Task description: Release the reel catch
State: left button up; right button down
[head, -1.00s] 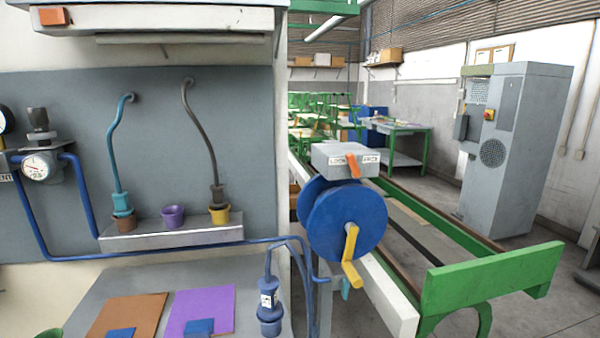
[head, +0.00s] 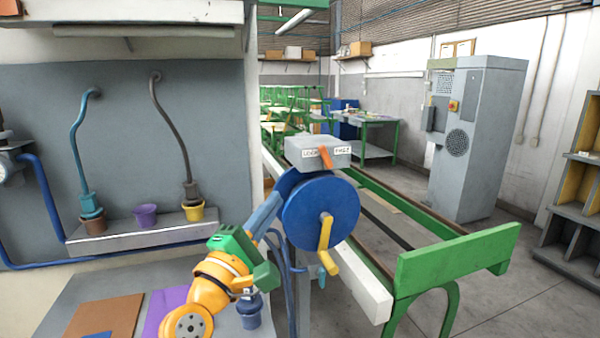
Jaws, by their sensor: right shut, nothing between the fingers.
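The reel catch is a grey box (head: 305,149) on top of the blue reel (head: 320,213), with an orange lever (head: 326,158) on its front face between two labels that seem to read LOCK and FREE. The lever's top leans left, toward the LOCK label. A yellow crank (head: 326,240) is on the reel's face. My right gripper (head: 277,203), with a green body and blue fingers, is shut and empty. It is just left of the reel in the picture, lower than the lever and apart from it. My left gripper is not in view.
A grey ledge (head: 150,232) with coloured sockets is on the left wall. The bench below holds a brown mat (head: 105,318) and a purple mat (head: 158,308). A green-framed rail (head: 455,250) runs behind the reel. A grey cabinet (head: 480,150) stands at right.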

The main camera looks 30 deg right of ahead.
aim_at(324, 157)
jog(key=p+x, duration=0.2)
jog(key=x, duration=0.2)
jog(key=s+p+x, duration=0.1)
jog(key=p+x, duration=0.1)
jog(key=x, duration=0.2)
jog(key=r+p+x, duration=0.1)
jog(key=p+x, duration=0.1)
jog(key=x, duration=0.2)
jog(key=shift+s+d, duration=0.35)
jog(key=shift+d, duration=0.05)
jog(key=shift+s+d+p, duration=0.25)
jog(key=shift+d+p, duration=0.1)
jog(key=shift+d, duration=0.1)
jog(key=shift+w, duration=0.1)
